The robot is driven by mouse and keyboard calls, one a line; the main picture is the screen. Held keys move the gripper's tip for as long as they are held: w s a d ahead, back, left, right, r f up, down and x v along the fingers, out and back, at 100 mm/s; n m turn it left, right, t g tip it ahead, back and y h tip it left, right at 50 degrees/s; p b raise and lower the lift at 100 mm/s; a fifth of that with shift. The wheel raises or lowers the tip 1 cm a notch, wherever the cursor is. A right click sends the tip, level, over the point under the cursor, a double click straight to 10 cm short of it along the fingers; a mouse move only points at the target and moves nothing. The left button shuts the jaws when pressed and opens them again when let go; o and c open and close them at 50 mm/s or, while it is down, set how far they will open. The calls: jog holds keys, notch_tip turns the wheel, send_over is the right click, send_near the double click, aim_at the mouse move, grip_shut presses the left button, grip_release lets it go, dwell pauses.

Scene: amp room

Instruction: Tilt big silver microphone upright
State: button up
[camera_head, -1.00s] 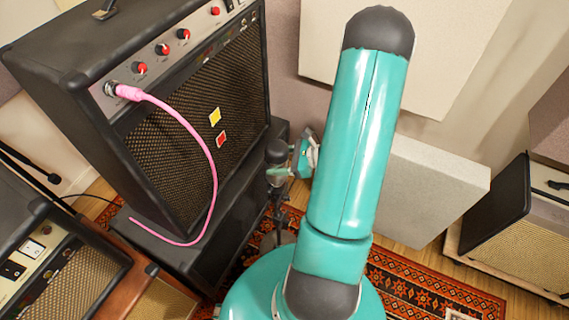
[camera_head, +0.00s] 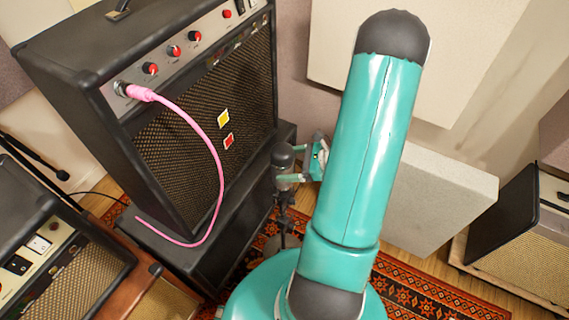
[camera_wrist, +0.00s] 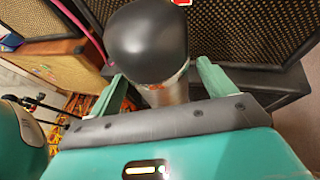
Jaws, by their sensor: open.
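The big silver microphone (camera_head: 284,157) has a dark rounded head and a silver body. It stands on a dark stand in front of the big amplifier, left of my arm. In the wrist view its dark head (camera_wrist: 147,42) is large, and the silver body (camera_wrist: 166,93) shows below it. My gripper (camera_head: 298,163) is at the microphone. In the wrist view my gripper (camera_wrist: 160,86) is open, with one finger on each side of the microphone. Whether a finger touches it I cannot tell. My arm and the wrist housing hide part of the stand and the lower body.
The big black amplifier (camera_head: 205,125) with a pink cable (camera_head: 218,160) stands close behind on a black cabinet (camera_head: 255,205). Another amplifier (camera_head: 75,275) is at lower left. A pale panel (camera_head: 440,200) leans at right, with another amplifier (camera_head: 525,235) beyond. A patterned rug (camera_head: 430,295) covers the floor.

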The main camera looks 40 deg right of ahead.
jog(key=v, duration=1.2)
jog(key=shift+a+r, duration=0.1)
jog(key=w+a+r+n+g, duration=0.3)
jog(key=a+r+n+g, duration=0.1)
jog(key=a+r+n, duration=0.3)
jog(key=w+a+r+n+g, duration=0.2)
jog(key=a+r+n+g, duration=0.3)
jog(key=a, duration=0.4)
jog(key=s+a+r+n+t+h, duration=0.3)
jog(key=a+r+n+h, duration=0.5)
jog(key=a+r+n, duration=0.4)
jog(key=a+n+t, duration=0.1)
jog(key=n, duration=0.3)
jog(key=shift+a+r, duration=0.1)
jog(key=shift+a, duration=0.05)
